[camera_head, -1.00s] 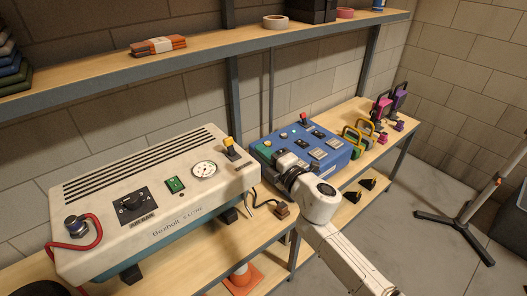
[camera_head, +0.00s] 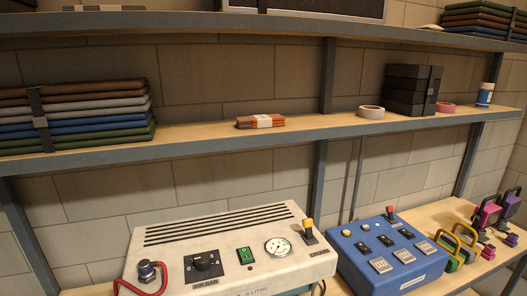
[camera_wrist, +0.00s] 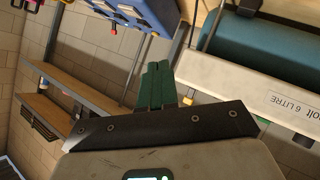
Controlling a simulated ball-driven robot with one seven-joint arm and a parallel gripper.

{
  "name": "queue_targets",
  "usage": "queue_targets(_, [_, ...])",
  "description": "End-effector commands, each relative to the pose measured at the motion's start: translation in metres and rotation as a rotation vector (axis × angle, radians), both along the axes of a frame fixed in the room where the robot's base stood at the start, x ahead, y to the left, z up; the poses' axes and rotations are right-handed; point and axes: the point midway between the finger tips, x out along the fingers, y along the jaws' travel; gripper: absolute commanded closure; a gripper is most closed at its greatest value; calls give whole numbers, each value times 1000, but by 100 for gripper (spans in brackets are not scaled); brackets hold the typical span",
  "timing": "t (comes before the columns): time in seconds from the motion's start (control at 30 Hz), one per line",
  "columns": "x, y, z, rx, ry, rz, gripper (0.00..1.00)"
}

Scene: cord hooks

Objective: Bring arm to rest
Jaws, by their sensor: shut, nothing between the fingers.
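My gripper (camera_wrist: 157,86) shows only in the wrist view. Its two green fingers lie together, shut and with nothing between them. The fingers point toward the gap between the blue control box (camera_wrist: 140,12) and the cream machine (camera_wrist: 240,88), apart from both. The wrist view is turned over, so these things hang from the top. My arm is out of the head view.
In the head view the cream machine (camera_head: 215,250) and the blue control box (camera_head: 388,252) stand on the lower bench.

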Motion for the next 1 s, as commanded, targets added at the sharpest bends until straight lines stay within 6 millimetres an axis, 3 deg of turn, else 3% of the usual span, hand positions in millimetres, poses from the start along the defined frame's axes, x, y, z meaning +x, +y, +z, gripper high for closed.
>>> queue_targets(0.03, [-30,1,-26,78,83,-43,100])
queue_targets(0.2, [-129,-2,-88,287,365,-174,100])
queue_targets(0.4, [-248,-6,-124,432,676,-291,100])
queue_targets(0.5, [-291,-10,-127,462,787,-328,100])
queue_targets(0.6, [-317,-13,-127,476,857,-351,100])
queue_targets(0.7, [-329,-14,-126,481,889,-360,100])
queue_targets(1.0, [-329,-14,-126,481,889,-360,100])
